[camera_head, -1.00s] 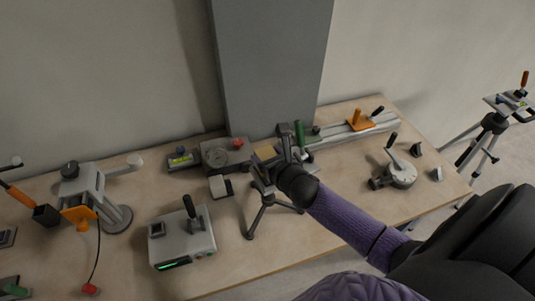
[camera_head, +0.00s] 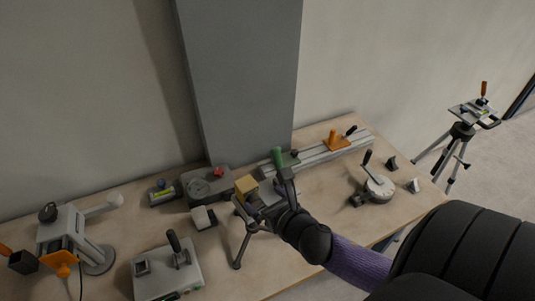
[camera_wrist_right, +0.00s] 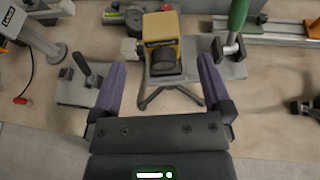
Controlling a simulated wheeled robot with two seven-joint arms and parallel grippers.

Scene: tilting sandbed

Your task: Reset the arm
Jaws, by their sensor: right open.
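My right gripper (camera_head: 268,194) is above the table, its purple-sleeved arm coming in from the lower right. In the right wrist view its two fingers (camera_wrist_right: 163,68) are spread wide with nothing held between them. A yellow box-shaped instrument with a dark round front (camera_wrist_right: 162,32) shows ahead between the fingertips, apart from both. In the head view this yellow box (camera_head: 246,186) is just beyond the gripper, over a small black tripod (camera_head: 242,245); the gripper hides part of it. My left gripper is in neither view.
A green handle (camera_head: 277,157) stands close beside the right gripper. A rail with an orange stop (camera_head: 337,140) runs behind it. A crank dial (camera_head: 379,188) is to the right, a grey lever box (camera_head: 168,268) to the left. A grey column (camera_head: 243,80) rises behind the table.

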